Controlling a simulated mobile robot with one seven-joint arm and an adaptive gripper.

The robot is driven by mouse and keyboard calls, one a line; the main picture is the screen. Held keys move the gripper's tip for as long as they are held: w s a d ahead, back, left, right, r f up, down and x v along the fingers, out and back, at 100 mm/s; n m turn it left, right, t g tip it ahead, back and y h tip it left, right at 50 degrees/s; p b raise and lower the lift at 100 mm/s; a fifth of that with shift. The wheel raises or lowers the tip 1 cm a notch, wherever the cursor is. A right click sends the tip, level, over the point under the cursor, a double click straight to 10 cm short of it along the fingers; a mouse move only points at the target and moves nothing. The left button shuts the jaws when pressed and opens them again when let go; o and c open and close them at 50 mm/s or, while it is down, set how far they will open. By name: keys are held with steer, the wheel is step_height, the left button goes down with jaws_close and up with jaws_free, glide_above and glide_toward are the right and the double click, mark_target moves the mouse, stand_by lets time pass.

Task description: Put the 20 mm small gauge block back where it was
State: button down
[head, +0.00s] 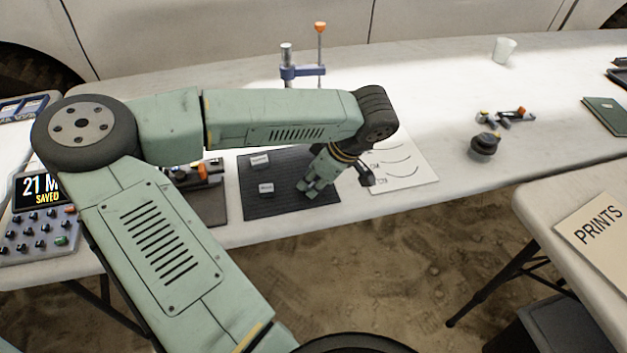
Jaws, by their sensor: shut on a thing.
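My gripper (308,190) is low over the right part of a dark ribbed mat (285,208), pointing down and tilted. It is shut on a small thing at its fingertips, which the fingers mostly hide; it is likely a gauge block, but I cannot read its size. Two small pale blocks with labels lie on the mat to the left of the gripper: a rear block (260,160) and a front block (266,188). Their labels are too small to read. Whether the held thing touches the mat cannot be told.
A white sheet with curved lines (408,165) lies right of the mat. A blue clamp stand (303,72) rises behind my arm. A dark device with orange parts (205,172) is left of the mat. A round dark object (484,146) and a white cup (504,50) stand farther right.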

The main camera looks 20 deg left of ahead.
steer(key=c, duration=1.5)
jaws_free()
steer(key=shift+c, duration=0.2)
steer(key=shift+r, duration=0.2)
steer(key=shift+r+p, duration=0.3)
steer(key=shift+p, duration=0.3)
steer(key=b+v, duration=0.1)
steer(key=v, duration=1.1)
steer(key=shift+r, duration=0.2)
